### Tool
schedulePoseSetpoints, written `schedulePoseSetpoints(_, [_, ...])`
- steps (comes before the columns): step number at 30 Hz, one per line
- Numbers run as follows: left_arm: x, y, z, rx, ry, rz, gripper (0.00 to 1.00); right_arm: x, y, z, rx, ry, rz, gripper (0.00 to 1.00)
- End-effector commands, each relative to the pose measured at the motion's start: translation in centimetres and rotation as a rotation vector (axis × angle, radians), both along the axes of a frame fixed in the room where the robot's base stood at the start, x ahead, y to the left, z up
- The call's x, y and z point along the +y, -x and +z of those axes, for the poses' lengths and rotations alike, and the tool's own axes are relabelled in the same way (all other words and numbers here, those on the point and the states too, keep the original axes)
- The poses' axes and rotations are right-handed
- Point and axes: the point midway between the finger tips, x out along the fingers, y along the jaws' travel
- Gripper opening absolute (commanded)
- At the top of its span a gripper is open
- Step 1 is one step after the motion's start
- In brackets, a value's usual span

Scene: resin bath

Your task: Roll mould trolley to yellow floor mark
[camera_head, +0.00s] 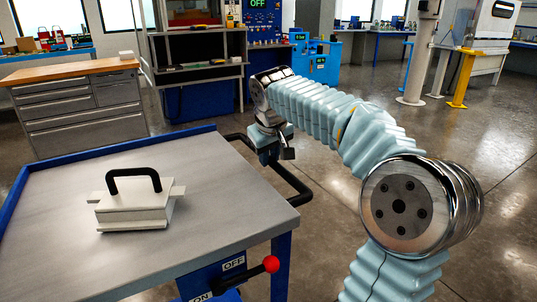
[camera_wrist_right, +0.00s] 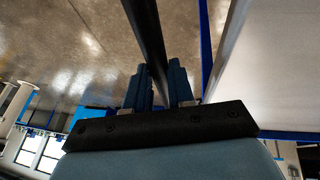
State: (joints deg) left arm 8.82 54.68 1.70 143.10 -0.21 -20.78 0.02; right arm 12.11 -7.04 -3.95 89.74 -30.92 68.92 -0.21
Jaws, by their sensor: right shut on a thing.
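The mould trolley (camera_head: 60,240) has a grey top with a blue rim and fills the lower left of the head view. A pale mould (camera_head: 135,208) with a black handle sits on its top. A black push bar (camera_head: 292,186) loops out from the trolley's right side. My right gripper (camera_head: 277,150) is shut on this bar; in the right wrist view the fingers (camera_wrist_right: 161,84) stand either side of the bar (camera_wrist_right: 146,32). A red-knobbed lever (camera_head: 270,264) is on the trolley's near side, pointing at the OFF label. My left gripper is out of view. I see no yellow floor mark.
A grey drawer cabinet (camera_head: 85,113) with a wooden top stands behind the trolley. A shelved machine (camera_head: 200,80) and a blue unit (camera_head: 314,60) are at the back. A yellow post (camera_head: 464,80) stands at the right. The concrete floor (camera_head: 480,135) is bare at the right.

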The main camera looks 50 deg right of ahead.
Motion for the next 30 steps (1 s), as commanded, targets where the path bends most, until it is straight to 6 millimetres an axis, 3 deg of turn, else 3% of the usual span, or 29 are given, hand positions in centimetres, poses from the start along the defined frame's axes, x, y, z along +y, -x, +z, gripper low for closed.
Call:
schedulePoseSetpoints(9, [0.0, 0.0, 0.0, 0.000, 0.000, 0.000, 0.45, 0.0, 0.0, 0.1, -0.004, 0.002, 0.001, 0.00])
schedulePoseSetpoints(10, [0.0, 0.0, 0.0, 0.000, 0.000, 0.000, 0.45, 0.0, 0.0, 0.1, -0.004, 0.002, 0.001, 0.26])
schedulePoseSetpoints(15, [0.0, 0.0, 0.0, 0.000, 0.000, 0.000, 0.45, 0.0, 0.0, 0.1, -0.003, 0.001, 0.001, 0.48])
schedulePoseSetpoints(24, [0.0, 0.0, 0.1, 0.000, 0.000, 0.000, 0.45, 0.1, 0.0, 0.3, -0.002, 0.000, 0.002, 0.48])
schedulePoseSetpoints(30, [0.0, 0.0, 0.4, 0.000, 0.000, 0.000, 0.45, 0.9, 1.0, 3.2, -0.006, 0.001, 0.001, 0.48])
